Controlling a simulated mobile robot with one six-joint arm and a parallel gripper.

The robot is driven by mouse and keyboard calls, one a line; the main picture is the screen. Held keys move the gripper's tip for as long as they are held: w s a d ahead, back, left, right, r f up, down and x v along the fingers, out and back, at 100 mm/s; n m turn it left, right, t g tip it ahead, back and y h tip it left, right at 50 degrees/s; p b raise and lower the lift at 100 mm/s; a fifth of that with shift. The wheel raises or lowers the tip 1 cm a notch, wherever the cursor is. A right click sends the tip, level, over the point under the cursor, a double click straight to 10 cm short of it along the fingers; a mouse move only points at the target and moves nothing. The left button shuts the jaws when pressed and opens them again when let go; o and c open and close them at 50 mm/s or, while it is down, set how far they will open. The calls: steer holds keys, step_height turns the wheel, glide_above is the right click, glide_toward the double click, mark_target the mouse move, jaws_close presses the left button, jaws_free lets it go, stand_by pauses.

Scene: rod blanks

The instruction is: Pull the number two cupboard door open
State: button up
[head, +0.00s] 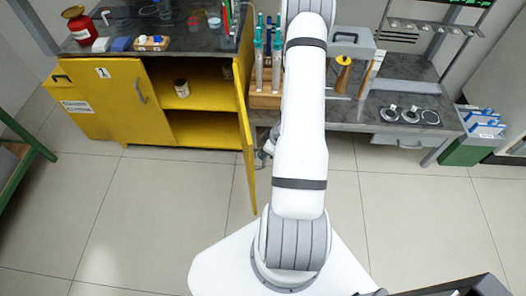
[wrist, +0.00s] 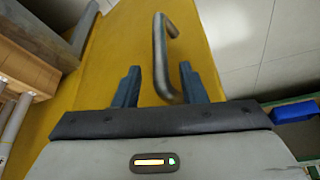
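The yellow cupboard (head: 190,127) stands at the left in the head view. Its left door (head: 105,98), marked 1, is closed. Its right door (head: 246,140) stands wide open, seen nearly edge-on, and no number shows on it. In the wrist view a yellow door panel (wrist: 115,40) fills the middle, with a dark grey bar handle (wrist: 160,55). My gripper (wrist: 159,72) is open, its two blue fingers on either side of the handle with gaps visible. In the head view my arm mostly hides the gripper.
Inside the cupboard a small jar (head: 182,88) stands on the shelf. A red container (head: 80,27) and several small items are on the dark top. A grey workbench (head: 385,100) is at the right. The tiled floor (head: 160,215) in front is clear.

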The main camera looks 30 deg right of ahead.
steer(key=p+v, duration=0.1)
steer(key=v, duration=0.4)
steer(key=shift+r, duration=0.15)
steer(key=w+a+r+m+h, duration=0.1)
steer(key=w+r+m+h, duration=0.15)
steer(key=r, duration=0.85)
steer(key=w+r+m+h, duration=0.1)
steer(key=r+h, duration=0.2)
steer(key=r, duration=0.8)
steer(key=s+a+r+m+y, duration=0.1)
steer(key=s+a+r, duration=0.6)
steer(key=a, duration=0.2)
steer(key=s+a+r+m+g+y, duration=0.1)
steer(key=s+a+r+m+y, duration=0.1)
steer(key=s+a+r, duration=0.6)
steer(key=shift+a, duration=0.85)
